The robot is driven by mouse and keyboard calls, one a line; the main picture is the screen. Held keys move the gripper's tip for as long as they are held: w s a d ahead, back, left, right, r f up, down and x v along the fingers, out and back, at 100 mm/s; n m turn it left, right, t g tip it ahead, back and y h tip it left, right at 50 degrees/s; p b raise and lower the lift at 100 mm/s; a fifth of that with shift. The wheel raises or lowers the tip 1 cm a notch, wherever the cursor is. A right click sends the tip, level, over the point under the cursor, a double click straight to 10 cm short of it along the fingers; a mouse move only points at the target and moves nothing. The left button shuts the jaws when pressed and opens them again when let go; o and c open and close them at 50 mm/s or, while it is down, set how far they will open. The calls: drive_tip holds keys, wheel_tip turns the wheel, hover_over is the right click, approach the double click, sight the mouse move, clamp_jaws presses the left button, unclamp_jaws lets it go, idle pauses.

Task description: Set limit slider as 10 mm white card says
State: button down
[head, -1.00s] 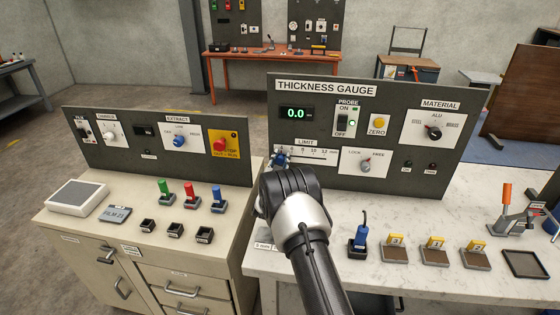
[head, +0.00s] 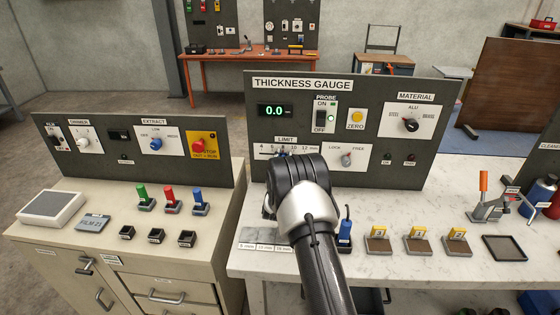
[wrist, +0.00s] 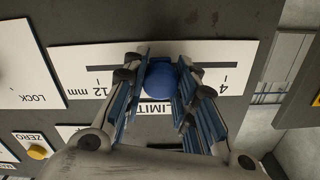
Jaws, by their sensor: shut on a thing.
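The LIMIT slider's blue knob (wrist: 160,77) sits between the fingers of my gripper (wrist: 160,88), which is shut on it. The slider's white scale plate (head: 310,149) is on the thickness gauge panel; it also shows upside down in the wrist view (wrist: 75,62), with 12 mm at left and 4 at right. The knob is roughly midway between these marks, near 8; the fingers hide the marks there.
The gauge display (head: 274,110) reads 0.0. The LOCK/FREE knob (head: 346,160) is right of the slider. The PROBE switch (head: 320,118) and ZERO button (head: 355,117) are above. A blue-handled tool (head: 345,230) and yellow-tagged blocks (head: 378,244) stand on the bench.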

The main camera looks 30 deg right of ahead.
drive_tip(key=c, duration=1.3)
unclamp_jaws()
drive_tip(key=shift+a, duration=0.1)
drive_tip(key=v, duration=1.2)
drive_tip(key=shift+w, duration=0.1)
